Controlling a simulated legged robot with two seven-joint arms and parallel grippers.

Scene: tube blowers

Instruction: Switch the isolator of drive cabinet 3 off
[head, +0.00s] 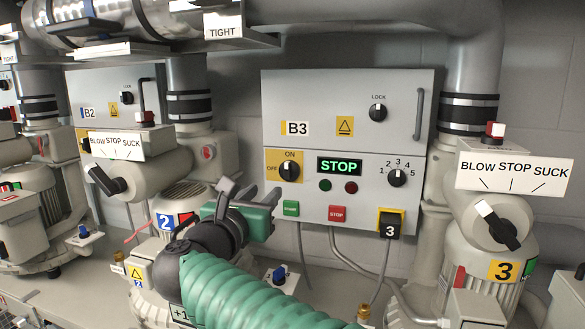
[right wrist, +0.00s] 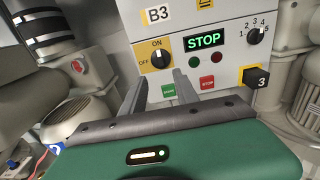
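Drive cabinet 3 (head: 345,100) is the grey box marked B3. It also shows in the right wrist view (right wrist: 195,25). Its isolator (head: 290,171) is a black knob on an orange plate marked ON and OFF, and its pale mark points up toward ON. In the right wrist view the isolator (right wrist: 160,60) sits just beyond the fingertips. My right gripper (head: 249,191) is below and left of the isolator, apart from it. Its two fingers (right wrist: 160,78) stand apart with nothing between them. My left gripper is not in view.
A display (head: 339,166) reads STOP. A green button (head: 291,208), a red STOP button (head: 338,214), a selector (head: 397,178) and a LOCK knob (head: 378,112) are on the same cabinet. Cabinet B2 (head: 100,90) is at left. A blower (head: 490,225) stands at right.

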